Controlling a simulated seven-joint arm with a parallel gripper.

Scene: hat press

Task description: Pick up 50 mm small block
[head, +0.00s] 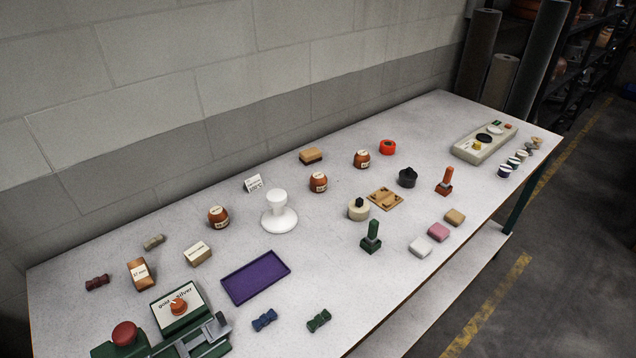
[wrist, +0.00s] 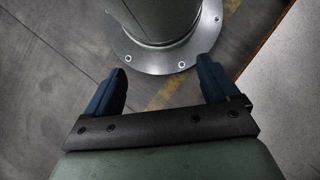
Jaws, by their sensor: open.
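A copper-brown block with a white label (head: 140,273) lies on the left part of the table. Its label seems to end in "mm", but the number is too small to read surely. A tan block with a white label (head: 198,253) sits to its right, its text also unclear. I cannot tell which block is the 50 mm one. My gripper (wrist: 163,68) is open and empty in the wrist view, with its two dark blue fingers wide apart. It is over the floor beside the table, away from the blocks. The head view does not show it.
The table (head: 330,225) carries a purple tray (head: 256,277), a green press (head: 180,310), a white stand (head: 278,215), and several jars and small waisted pieces. White, pink (head: 438,231) and tan blocks lie near the front edge. A round metal flange (wrist: 160,55) stands close beyond my fingers.

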